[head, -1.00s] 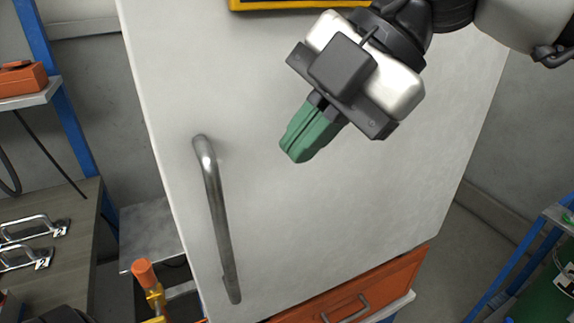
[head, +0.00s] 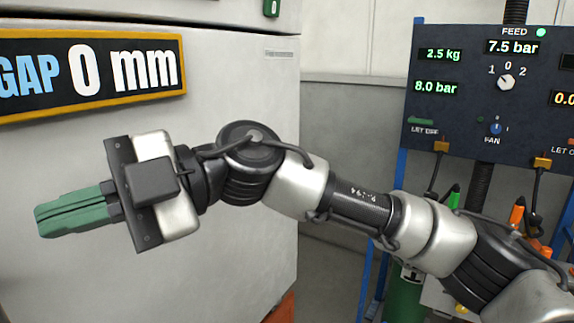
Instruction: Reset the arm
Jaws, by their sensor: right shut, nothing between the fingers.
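My right arm comes in from the lower right and reaches across to the left. Its gripper (head: 42,220) has green fingers, pressed together with nothing between them. The fingers point left, in front of the white cabinet door (head: 235,95); I cannot tell the distance to the door. The door handle is not in this view. My left gripper is not in view.
A sign reading "GAP 0 mm" (head: 95,78) is on the door's upper part. At right, a dark panel (head: 460,75) shows 2.5 kg, 8.0 bar and 7.5 bar, with a FEED dial (head: 505,83) below. A blue frame (head: 395,190) and a green cylinder (head: 402,290) stand beneath it.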

